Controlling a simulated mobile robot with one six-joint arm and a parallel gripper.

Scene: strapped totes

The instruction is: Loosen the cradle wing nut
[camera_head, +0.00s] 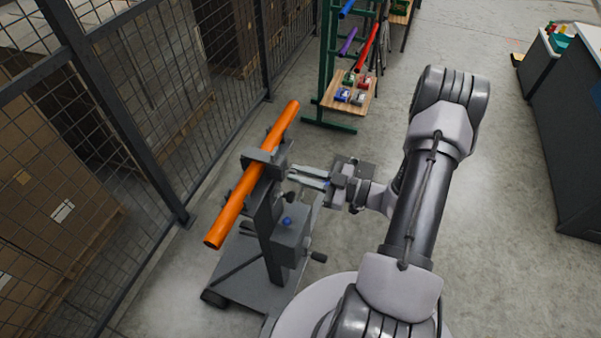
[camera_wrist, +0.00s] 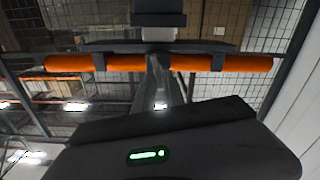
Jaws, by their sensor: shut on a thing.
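An orange tube (camera_head: 252,175) lies tilted in a dark grey cradle (camera_head: 264,158) on top of a wheeled stand (camera_head: 270,235). In the wrist view the tube (camera_wrist: 125,63) runs level across the picture, with the cradle's dark arms (camera_wrist: 218,60) against it. My gripper (camera_head: 296,174) reaches in from the right, its fingertips at the right side of the cradle head. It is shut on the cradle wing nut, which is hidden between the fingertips.
A mesh fence (camera_head: 160,110) stands close on the left. A green rack with a small wooden shelf (camera_head: 335,105) is behind. A dark cabinet (camera_head: 570,130) stands at right; floor between is clear.

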